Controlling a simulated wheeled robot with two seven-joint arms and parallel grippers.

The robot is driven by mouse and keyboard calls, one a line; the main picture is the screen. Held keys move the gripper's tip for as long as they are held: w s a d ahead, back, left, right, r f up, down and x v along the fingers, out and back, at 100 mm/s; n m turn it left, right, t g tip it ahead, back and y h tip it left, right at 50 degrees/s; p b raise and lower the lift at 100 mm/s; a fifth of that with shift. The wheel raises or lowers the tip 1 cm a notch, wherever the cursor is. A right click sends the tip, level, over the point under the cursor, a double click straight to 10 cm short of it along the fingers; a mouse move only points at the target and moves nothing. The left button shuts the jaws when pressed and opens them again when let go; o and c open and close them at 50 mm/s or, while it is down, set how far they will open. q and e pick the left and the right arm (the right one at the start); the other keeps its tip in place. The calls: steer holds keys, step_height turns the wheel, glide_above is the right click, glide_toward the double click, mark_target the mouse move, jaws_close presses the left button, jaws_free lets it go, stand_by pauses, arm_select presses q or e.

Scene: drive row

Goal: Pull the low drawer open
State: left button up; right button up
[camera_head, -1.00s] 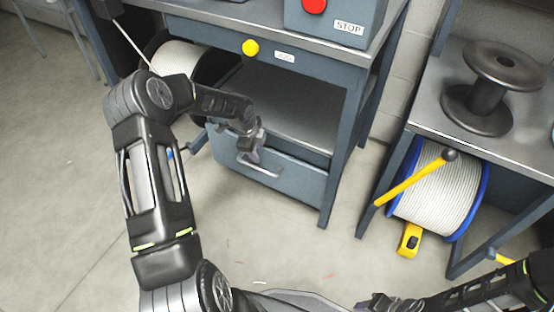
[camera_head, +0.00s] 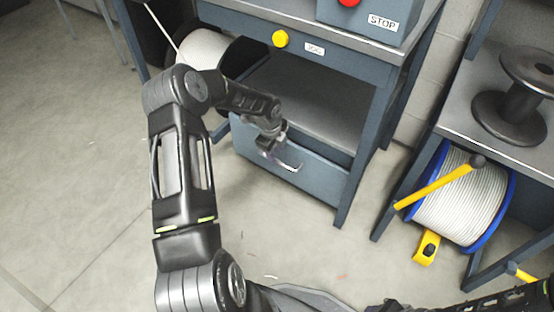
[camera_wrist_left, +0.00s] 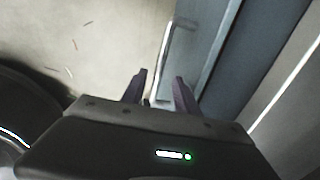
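The low drawer (camera_head: 318,184) has a blue-grey front under the open shelf of the left bench. Its pale bar handle (camera_head: 296,167) shows partly beside my left gripper (camera_head: 269,152), which reaches down to it from the left. In the left wrist view the drawer front (camera_wrist_left: 222,62) stands on the right and the handle (camera_wrist_left: 166,55) runs down toward the gap between the fingers of my left gripper (camera_wrist_left: 159,82). The fingers are apart, with the handle's lower end between them. Contact cannot be told. My right arm shows at the bottom right, but its fingers do not show.
A white cable reel (camera_head: 205,48) sits behind my left arm. On the right are a dark spool (camera_head: 511,100), a blue-rimmed reel (camera_head: 459,200) and a yellow tape measure (camera_head: 427,248). Floor before the drawer is clear.

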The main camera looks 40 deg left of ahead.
mark_target(278, 160)
arm_select(q)
steer(key=f, duration=0.2)
steer(key=w+f+b, duration=0.1)
steer(key=f, duration=0.1)
steer(key=shift+f, duration=0.2)
steer(key=shift+c, duration=0.5)
jaws_close()
stand_by(0.8)
